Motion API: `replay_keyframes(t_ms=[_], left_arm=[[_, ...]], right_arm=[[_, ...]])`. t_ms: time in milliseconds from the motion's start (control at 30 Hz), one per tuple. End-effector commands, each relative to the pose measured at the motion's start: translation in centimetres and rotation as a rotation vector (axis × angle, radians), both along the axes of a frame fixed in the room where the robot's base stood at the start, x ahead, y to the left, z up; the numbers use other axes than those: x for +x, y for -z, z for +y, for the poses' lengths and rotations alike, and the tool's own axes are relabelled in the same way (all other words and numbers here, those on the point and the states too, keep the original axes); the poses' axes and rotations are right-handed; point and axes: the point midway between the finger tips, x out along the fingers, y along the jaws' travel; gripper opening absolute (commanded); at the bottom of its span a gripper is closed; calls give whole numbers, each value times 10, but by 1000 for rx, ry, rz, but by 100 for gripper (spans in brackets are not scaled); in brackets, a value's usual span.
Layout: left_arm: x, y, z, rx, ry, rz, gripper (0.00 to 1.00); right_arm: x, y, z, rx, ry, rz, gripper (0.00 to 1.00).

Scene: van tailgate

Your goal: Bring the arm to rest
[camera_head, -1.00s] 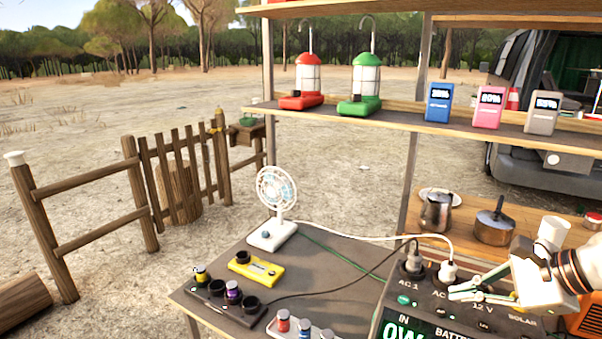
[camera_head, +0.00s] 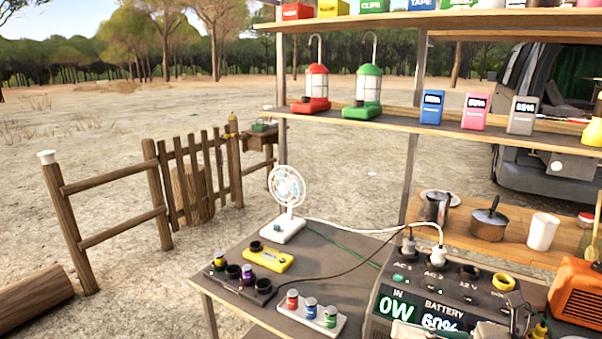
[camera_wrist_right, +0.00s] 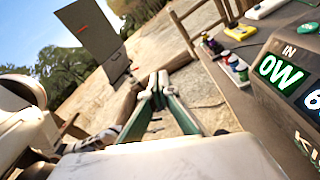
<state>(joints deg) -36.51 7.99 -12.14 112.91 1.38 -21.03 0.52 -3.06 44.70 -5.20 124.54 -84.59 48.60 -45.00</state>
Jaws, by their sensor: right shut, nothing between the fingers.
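My right gripper (camera_head: 516,322) shows at the bottom right edge of the head view, low in front of the power station (camera_head: 383,312), partly cut off by the frame. In the right wrist view its fingers (camera_wrist_right: 158,88) are close together with nothing between them, and bare ground shows beyond. The power station's display reads 0W in that view (camera_wrist_right: 277,70), to the right of the fingers and apart from them. My left gripper is not in view.
A grey table (camera_head: 232,279) holds a white fan (camera_head: 287,195), a yellow meter (camera_head: 265,261) and small jars (camera_head: 310,308). Two plugs (camera_head: 437,256) sit in the power station. An orange radio (camera_head: 577,292) stands to its right. Shelves with lanterns (camera_head: 369,85) rise behind.

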Motion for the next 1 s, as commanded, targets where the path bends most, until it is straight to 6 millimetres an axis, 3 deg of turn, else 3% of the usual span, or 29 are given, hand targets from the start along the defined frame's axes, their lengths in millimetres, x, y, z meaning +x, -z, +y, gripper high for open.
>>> replay_keyframes(t_ms=[167,267,367,467,600,700,833,1000], left_arm=[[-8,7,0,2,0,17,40],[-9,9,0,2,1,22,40],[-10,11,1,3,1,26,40],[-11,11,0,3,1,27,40],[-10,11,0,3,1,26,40],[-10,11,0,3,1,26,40],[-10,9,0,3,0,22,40],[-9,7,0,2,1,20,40]], right_arm=[[15,22,-6,545,201,402,0],[24,57,-23,834,343,648,0],[24,113,-41,1110,504,906,0],[9,179,-52,1357,672,1156,0],[-30,264,-51,1624,885,1452,0],[-62,310,-42,1760,1014,1616,0],[-95,347,-28,1873,1127,1761,0],[-114,365,-19,1928,1189,1836,0]])
